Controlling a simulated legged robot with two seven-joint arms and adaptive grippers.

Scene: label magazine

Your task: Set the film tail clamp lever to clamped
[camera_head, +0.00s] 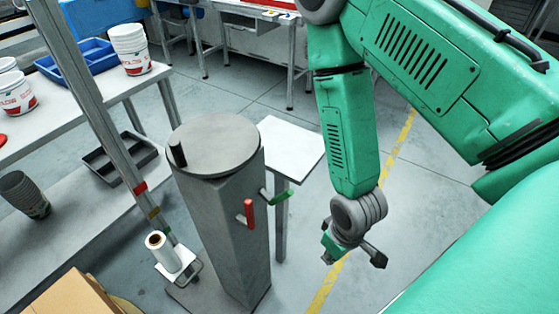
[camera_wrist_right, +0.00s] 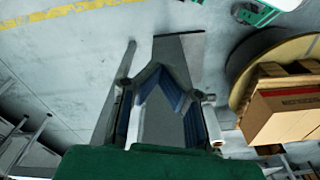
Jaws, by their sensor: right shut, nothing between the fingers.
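A grey pillar (camera_head: 228,230) with a round grey top stands left of centre in the head view. A red handle (camera_head: 249,212) points upright on its side face, and a green handle (camera_head: 281,197) sticks out to the right near its edge. I cannot tell which is the film tail clamp lever. My right gripper (camera_head: 353,257) is right of the pillar, apart from both handles. It is shut and empty; its blue-padded fingers show in the right wrist view (camera_wrist_right: 156,76). My left gripper is out of view.
A white film roll (camera_head: 157,244) stands on a small plate beside a metal mast (camera_head: 103,108) left of the pillar. A small white table (camera_head: 290,146) stands behind the pillar. A cardboard box (camera_head: 75,297) is at the lower left. Floor right of the pillar is clear.

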